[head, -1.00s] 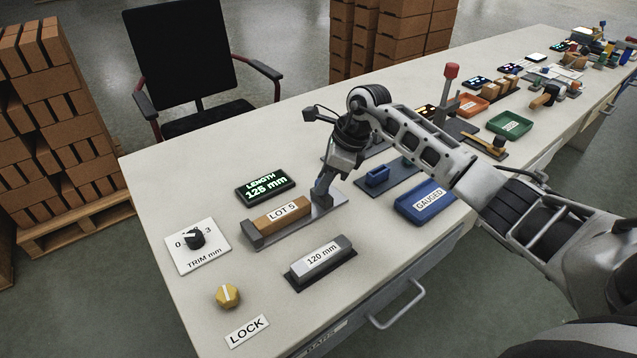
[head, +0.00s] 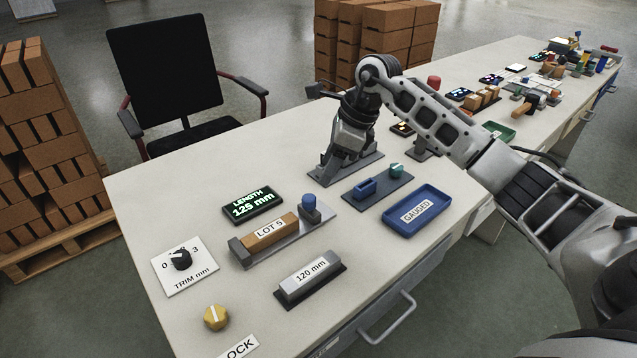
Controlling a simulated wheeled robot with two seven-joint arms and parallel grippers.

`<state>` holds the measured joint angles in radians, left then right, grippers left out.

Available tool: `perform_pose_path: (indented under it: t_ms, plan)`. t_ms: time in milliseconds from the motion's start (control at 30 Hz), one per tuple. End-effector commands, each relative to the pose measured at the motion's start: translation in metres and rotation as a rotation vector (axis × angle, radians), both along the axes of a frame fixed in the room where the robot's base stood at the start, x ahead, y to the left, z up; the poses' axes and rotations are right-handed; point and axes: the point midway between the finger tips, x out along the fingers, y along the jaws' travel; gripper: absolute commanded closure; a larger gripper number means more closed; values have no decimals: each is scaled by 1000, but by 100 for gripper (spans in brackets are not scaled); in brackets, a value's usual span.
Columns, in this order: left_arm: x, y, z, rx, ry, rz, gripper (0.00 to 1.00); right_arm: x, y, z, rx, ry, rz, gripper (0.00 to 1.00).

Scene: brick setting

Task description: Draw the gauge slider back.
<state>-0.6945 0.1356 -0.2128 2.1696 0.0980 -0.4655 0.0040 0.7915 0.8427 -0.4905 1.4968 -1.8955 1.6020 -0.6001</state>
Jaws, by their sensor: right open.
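The length gauge (head: 285,243) is a grey rail with a fixed stop at its left end. A brown brick labelled LOT 5 (head: 262,238) lies on it. The slider (head: 310,206), a grey block with a blue knob, stands at the brick's right end; I cannot tell whether they touch. The display (head: 252,206) reads LENGTH 125 mm. My right gripper (head: 328,178) is open, beyond the slider and apart from it, low over a grey plate (head: 360,172); its fingers partly hide one another. My left gripper is not in view.
A 120 mm block (head: 309,283) on a dark base lies in front of the gauge. A TRIM dial (head: 182,259) and yellow knob (head: 216,317) are at the left. A blue GAUGED tray (head: 444,208) and a blue fixture (head: 366,188) stand to the right.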

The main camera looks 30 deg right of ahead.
Motion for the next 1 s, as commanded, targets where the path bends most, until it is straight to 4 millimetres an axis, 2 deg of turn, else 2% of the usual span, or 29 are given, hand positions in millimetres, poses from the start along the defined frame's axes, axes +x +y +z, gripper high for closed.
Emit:
perform_pose_path:
  t_ms: [33, 200, 400, 1000]
  plan:
    - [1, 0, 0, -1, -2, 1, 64, -2, -5, 13, -3, -4, -2, 50]
    - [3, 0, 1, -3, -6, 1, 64, -11, -16, 45, -3, -4, -2, 50]
    - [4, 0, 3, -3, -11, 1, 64, -16, -22, 65, -1, 0, -3, 50]
    - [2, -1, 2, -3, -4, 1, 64, -17, -23, 69, 0, 0, -1, 50]
